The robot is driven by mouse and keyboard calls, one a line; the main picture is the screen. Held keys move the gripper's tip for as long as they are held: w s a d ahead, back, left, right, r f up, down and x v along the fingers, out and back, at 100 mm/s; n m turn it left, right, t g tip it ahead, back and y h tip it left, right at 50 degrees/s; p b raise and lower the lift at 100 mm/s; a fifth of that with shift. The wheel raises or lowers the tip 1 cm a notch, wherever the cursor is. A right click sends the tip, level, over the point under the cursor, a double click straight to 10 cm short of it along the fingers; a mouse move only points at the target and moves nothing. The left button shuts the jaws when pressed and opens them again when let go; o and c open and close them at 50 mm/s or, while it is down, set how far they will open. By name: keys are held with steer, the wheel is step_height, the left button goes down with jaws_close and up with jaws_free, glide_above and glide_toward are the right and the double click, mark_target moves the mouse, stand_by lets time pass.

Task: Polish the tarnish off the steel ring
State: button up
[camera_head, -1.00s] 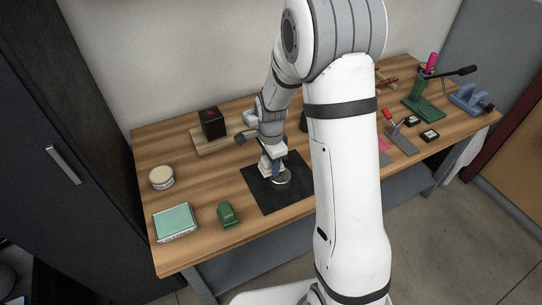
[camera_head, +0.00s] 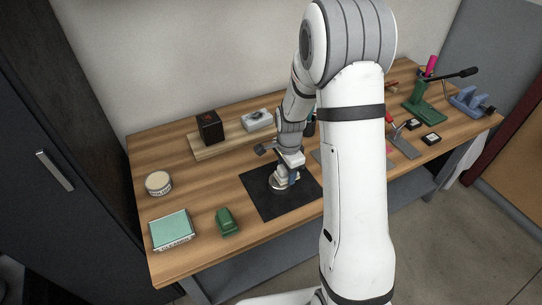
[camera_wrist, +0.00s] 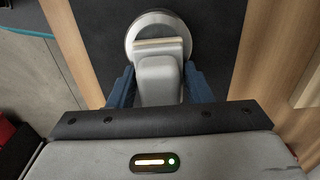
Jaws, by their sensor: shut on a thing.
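The steel ring (camera_wrist: 155,18) shows in the wrist view as a round silver rim on the black mat (camera_wrist: 211,32). In the head view the ring (camera_head: 277,185) is small and partly covered by my gripper (camera_head: 288,178). My gripper's blue fingers, also in the wrist view (camera_wrist: 158,88), are shut on a pale block (camera_wrist: 159,72) with a cream strip at its far end. The block's far end lies over the near part of the ring. I cannot tell whether they touch. Tarnish is too small to make out.
A round tin (camera_head: 159,184), a teal-topped box (camera_head: 171,230) and a green object (camera_head: 227,222) stand left of the mat. A black box (camera_head: 210,127) is on a wooden board behind. A green lever press (camera_head: 424,108) and blue vise (camera_head: 470,100) stand far right.

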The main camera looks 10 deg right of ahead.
mark_target(270, 183)
steer(key=shift+d, duration=0.45)
steer(key=shift+a, duration=0.25)
steer(key=shift+s+a, duration=0.25)
steer(key=shift+a, duration=0.55)
steer(key=shift+s+a, duration=0.2)
steer(key=shift+a, duration=0.8)
steer(key=shift+s+a, duration=0.2)
steer(key=shift+a, duration=0.75)
steer(key=shift+a+r, duration=0.2)
steer(key=shift+r, duration=0.1)
step_height(270, 183, up, 8)
steer(key=p, duration=0.4)
steer(key=shift+f+p, duration=0.2)
steer(key=shift+p, duration=0.2)
steer(key=shift+d, duration=0.2)
